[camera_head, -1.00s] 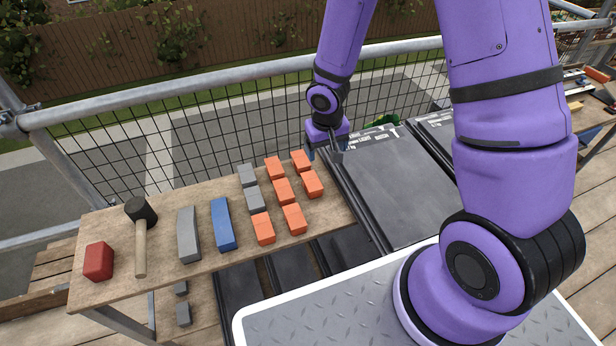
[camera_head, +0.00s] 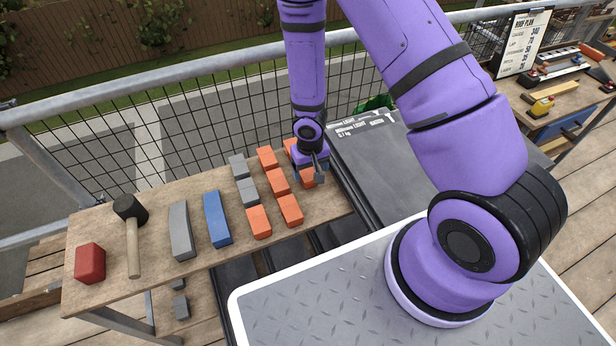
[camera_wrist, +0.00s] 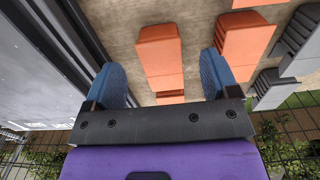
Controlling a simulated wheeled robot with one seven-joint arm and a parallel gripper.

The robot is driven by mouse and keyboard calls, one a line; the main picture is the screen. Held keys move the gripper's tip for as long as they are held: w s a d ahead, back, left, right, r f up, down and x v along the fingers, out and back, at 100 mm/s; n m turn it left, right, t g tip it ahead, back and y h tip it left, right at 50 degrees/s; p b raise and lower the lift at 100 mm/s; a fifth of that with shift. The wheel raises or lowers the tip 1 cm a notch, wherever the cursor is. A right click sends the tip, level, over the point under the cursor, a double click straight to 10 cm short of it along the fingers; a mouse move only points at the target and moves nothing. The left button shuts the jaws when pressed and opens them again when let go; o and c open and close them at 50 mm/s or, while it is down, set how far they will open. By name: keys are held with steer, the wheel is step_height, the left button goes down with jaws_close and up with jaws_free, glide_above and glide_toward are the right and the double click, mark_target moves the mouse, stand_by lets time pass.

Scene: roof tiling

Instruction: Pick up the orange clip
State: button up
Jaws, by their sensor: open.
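Several orange clips lie in rows on the wooden bench. In the wrist view one orange clip (camera_wrist: 160,50) shows in the gap between my two blue fingers, and a second clip (camera_wrist: 170,97) lies just beyond it, partly hidden. My gripper (camera_wrist: 161,62) is open and empty, above the bench, with a finger on either side of the near clip in the picture. I cannot tell its exact height. In the head view my gripper (camera_head: 312,176) covers part of the right-hand orange clip (camera_head: 306,183).
More orange clips (camera_head: 267,157) and grey clips (camera_head: 248,191) lie close to the left. A blue block (camera_head: 217,218), a grey block (camera_head: 181,231), a mallet (camera_head: 133,240) and a red block (camera_head: 89,263) lie farther left. Dark tiles (camera_head: 380,160) stand at right; a mesh railing (camera_head: 180,130) runs behind.

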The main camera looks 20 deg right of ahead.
mark_target(309, 175)
steer(key=f, duration=0.3)
steer(key=shift+w+f, duration=0.3)
steer(key=shift+w, duration=0.1)
steer(key=shift+f, duration=0.85)
steer(key=shift+c, duration=0.5)
steer(key=c, duration=1.1)
